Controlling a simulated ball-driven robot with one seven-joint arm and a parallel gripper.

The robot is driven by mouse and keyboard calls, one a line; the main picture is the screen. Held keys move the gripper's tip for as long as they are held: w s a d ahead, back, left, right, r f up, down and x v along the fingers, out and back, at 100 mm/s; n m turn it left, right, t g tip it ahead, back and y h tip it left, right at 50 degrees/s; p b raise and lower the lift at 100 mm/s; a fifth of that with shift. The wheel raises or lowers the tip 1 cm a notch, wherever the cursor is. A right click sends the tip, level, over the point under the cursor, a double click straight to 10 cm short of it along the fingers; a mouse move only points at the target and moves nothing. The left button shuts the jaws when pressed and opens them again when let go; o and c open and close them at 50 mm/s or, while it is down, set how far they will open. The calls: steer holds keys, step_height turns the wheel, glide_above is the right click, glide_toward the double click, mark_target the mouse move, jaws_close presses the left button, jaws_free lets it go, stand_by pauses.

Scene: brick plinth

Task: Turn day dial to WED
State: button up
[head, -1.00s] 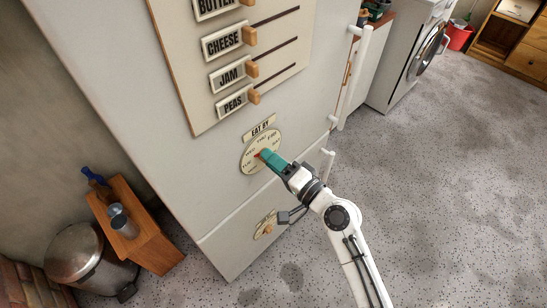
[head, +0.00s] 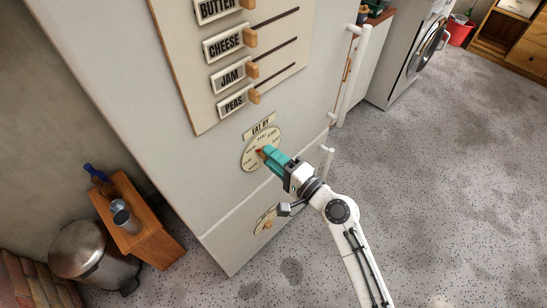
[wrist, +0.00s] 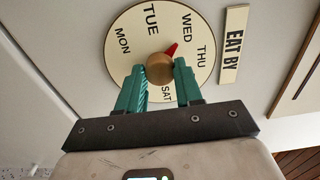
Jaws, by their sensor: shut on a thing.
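The day dial (wrist: 125,68) is a round cream plate with day names around its rim, on the fridge front; it also shows in the head view (head: 246,164). Its wooden knob (wrist: 160,70) has a red pointer (wrist: 171,49). In the wrist view the pointer tilts up and right, closer to WED (wrist: 187,22) than to THU (wrist: 203,56). My gripper (wrist: 160,68) is shut on the knob, one teal finger on each side. In the head view my gripper (head: 264,155) reaches the dial from the lower right. The fingers hide part of the rim lettering.
An EAT BY label (head: 260,127) sits above the dial. A board with sliders (head: 205,90) is higher up. A second dial (head: 267,225) is lower down. A fridge handle (head: 326,163) stands out at the right. A wooden stool (head: 145,235) and metal bin (head: 90,255) are left.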

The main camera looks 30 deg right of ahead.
steer(key=o, duration=1)
steer(key=shift+o, duration=0.2)
steer(key=b+v, duration=0.2)
steer(key=v, duration=0.8)
steer(key=shift+s+d, duration=0.15)
steer(key=shift+s, duration=0.25)
